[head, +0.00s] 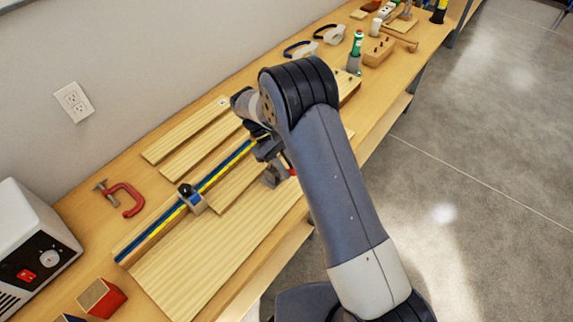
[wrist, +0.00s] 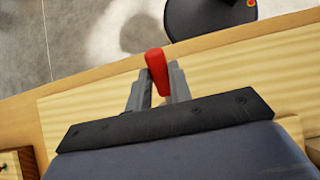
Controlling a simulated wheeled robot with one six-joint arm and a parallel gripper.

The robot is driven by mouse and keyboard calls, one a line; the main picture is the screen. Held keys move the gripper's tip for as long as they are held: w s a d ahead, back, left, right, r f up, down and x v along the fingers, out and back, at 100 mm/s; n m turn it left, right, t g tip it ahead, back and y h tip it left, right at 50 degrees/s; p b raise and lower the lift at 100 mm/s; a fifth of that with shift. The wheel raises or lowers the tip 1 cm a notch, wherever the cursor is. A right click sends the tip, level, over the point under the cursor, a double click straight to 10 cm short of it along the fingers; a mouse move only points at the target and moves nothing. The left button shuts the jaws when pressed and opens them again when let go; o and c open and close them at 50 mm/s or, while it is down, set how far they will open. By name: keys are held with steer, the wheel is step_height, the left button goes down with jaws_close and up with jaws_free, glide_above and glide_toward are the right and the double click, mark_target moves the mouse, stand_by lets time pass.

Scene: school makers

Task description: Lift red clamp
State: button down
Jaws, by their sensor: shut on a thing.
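My gripper (wrist: 158,88) is shut on a red handle (wrist: 156,66), which stands up between its two grey fingers in the wrist view. In the head view my gripper (head: 276,172) is low over the boards, partly behind my arm, with only a bit of red showing beside it. A bar clamp with a blue and yellow bar (head: 222,170) runs across the boards to my gripper; I cannot tell whether the red handle belongs to it. A red C-clamp (head: 127,206) lies on the bench at the left, apart from my gripper.
Pale boards (head: 196,270) cover the middle of the bench. A white box with a dial (head: 42,245) and a red-sided block (head: 102,298) are at the near left. Safety glasses (head: 300,48), a green-topped bottle (head: 356,52) and a wooden block (head: 378,50) stand farther back. Floor is clear at right.

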steer(key=shift+r, duration=0.1)
steer(key=c, duration=1.3)
jaws_free()
steer(key=b+v, duration=0.2)
steer(key=v, duration=0.8)
steer(key=shift+w+a+r, duration=0.15)
steer(key=shift+a+r, duration=0.05)
steer(key=shift+r, duration=0.1)
steer(key=p+x, duration=0.2)
steer(key=x, duration=0.9)
